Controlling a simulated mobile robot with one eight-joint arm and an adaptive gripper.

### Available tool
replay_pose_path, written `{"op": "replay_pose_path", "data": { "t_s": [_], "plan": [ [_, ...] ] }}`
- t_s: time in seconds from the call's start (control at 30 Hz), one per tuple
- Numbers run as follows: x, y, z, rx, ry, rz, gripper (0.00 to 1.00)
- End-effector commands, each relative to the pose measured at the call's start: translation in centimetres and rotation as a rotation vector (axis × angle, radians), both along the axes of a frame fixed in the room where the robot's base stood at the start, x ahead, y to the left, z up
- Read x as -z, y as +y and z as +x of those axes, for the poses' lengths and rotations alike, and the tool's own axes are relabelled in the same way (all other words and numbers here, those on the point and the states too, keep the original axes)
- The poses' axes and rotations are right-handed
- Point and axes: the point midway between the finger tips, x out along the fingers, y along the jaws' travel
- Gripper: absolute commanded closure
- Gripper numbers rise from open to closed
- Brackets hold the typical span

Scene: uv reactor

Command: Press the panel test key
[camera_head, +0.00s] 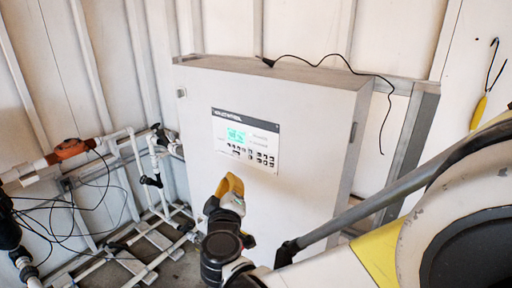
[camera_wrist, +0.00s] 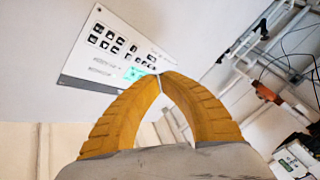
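The control panel (camera_head: 246,140) is a pale plate with a dark top strip, a lit green-cyan screen (camera_head: 236,135) and rows of small dark keys (camera_head: 262,157), on the front of a large white cabinet (camera_head: 290,100). The key labels are too small to read, so I cannot tell which is the test key. My gripper (camera_head: 230,184) has yellow fingers and is just below the panel in the head view. In the wrist view, the finger tips (camera_wrist: 160,75) meet with nothing visible between them, and the panel (camera_wrist: 112,50) shows upside down beyond them; contact is not visible.
White pipes (camera_head: 140,170) with an orange fitting (camera_head: 70,149) and loose black cables stand left of the cabinet. A black cable (camera_head: 335,60) lies over the cabinet top. A yellow-handled tool (camera_head: 479,112) hangs on the right wall.

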Motion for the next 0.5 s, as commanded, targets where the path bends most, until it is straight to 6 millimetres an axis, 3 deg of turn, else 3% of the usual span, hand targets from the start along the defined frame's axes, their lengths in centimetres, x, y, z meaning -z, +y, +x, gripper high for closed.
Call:
{"op": "replay_pose_path", "data": {
  "t_s": [0.27,0.5],
  "plan": [
    [0.0,-0.3,0.2,0.003,0.001,0.000,1.00],
    [0.0,-1.8,2.0,0.007,0.002,0.000,1.00]
  ]
}}
